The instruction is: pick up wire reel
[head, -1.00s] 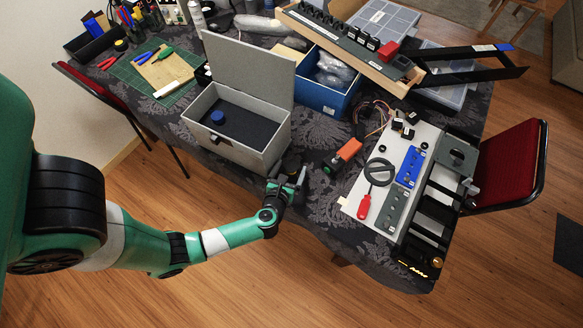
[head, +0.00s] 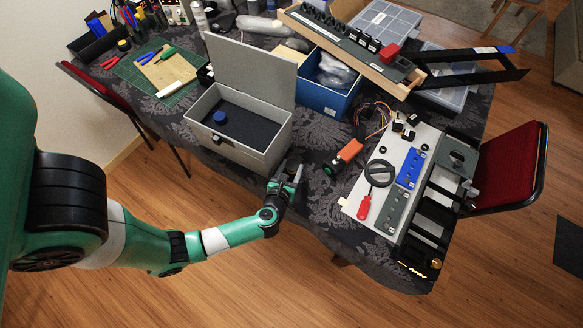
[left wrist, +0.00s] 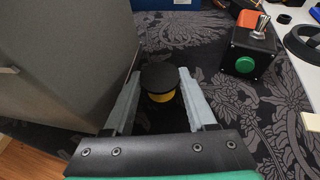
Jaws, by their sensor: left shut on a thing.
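The wire reel (left wrist: 162,82) has a black round top and a yellow middle. In the left wrist view it stands between the two fingers of my left gripper (left wrist: 164,98), which is shut on it. In the head view my left gripper (head: 291,174) is at the table's front edge, just right of the open grey box; the reel is small, dark and hard to make out there. My right gripper is not in view.
The open grey box (head: 214,145) stands close left of my gripper; its wall (left wrist: 55,60) fills the wrist view's left. A black box with a green button (left wrist: 248,50) is to the right. A white panel (head: 352,207) with parts lies farther right.

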